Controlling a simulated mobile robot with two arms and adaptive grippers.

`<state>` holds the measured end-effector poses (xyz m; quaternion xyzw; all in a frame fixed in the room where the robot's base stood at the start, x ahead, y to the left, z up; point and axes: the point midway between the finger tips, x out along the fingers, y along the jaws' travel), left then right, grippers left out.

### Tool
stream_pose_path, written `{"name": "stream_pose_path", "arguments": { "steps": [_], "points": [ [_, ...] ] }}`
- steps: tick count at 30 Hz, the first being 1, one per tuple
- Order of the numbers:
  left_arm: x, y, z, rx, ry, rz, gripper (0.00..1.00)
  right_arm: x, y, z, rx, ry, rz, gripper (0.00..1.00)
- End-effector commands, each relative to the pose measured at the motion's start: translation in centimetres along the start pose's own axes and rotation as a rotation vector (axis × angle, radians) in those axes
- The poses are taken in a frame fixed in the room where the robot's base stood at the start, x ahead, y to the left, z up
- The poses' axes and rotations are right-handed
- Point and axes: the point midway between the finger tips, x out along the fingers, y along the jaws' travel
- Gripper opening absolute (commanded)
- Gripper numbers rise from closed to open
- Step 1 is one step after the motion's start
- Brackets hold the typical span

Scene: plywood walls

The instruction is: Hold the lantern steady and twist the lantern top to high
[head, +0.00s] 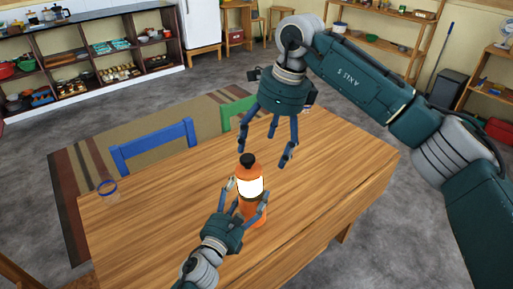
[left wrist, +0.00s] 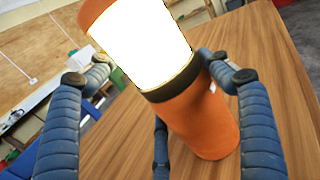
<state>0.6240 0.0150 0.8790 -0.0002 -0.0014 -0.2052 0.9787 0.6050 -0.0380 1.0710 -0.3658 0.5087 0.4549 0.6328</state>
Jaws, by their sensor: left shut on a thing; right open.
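An orange lantern (head: 252,186) with a bright white lit band and a black knob (head: 247,160) on top stands upright on the wooden table (head: 170,220). My left gripper (head: 248,200) is shut around the lantern from the near side. In the left wrist view the lantern's orange lower body (left wrist: 205,125) and glowing band fill the middle, between my left gripper's fingers (left wrist: 160,75); the knob is out of view there. My right gripper (head: 267,157) is open and empty, fingers pointing down, above and slightly right of the knob, apart from it.
A clear cup with a blue rim (head: 108,189) stands at the table's left end. A blue chair (head: 153,145) and a green chair (head: 238,110) are at the far side. The table's right part (head: 335,170) is clear.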

Motion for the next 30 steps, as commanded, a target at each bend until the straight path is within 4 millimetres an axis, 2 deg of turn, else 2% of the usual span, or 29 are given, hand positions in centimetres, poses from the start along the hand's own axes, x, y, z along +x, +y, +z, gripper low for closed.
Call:
{"name": "stream_pose_path", "arguments": {
  "steps": [1,9,15,20,23,30],
  "points": [
    [-0.2,-0.2,-0.8,-0.008,0.013,-0.002,0.52,0.2,0.6,0.1,0.072,0.007,-0.033,0.8],
    [-0.2,-0.2,-0.8,-0.008,0.014,-0.002,0.52,-0.1,2.6,1.0,0.5,-0.049,-0.209,0.8],
    [-0.2,-0.2,-0.8,-0.009,0.014,-0.002,0.52,-0.5,3.6,1.5,0.694,-0.122,-0.272,0.8],
    [-0.2,-0.2,-0.9,-0.009,0.014,-0.002,0.52,-0.3,3.8,1.6,0.752,-0.146,-0.285,0.8],
    [-0.2,-0.2,-0.9,-0.009,0.014,-0.002,0.52,0.5,3.5,1.7,0.759,-0.147,-0.286,0.8],
    [-0.2,-0.2,-0.9,-0.009,0.014,-0.002,0.52,4.7,2.3,1.8,0.758,-0.144,-0.283,0.8]
  ]
}}
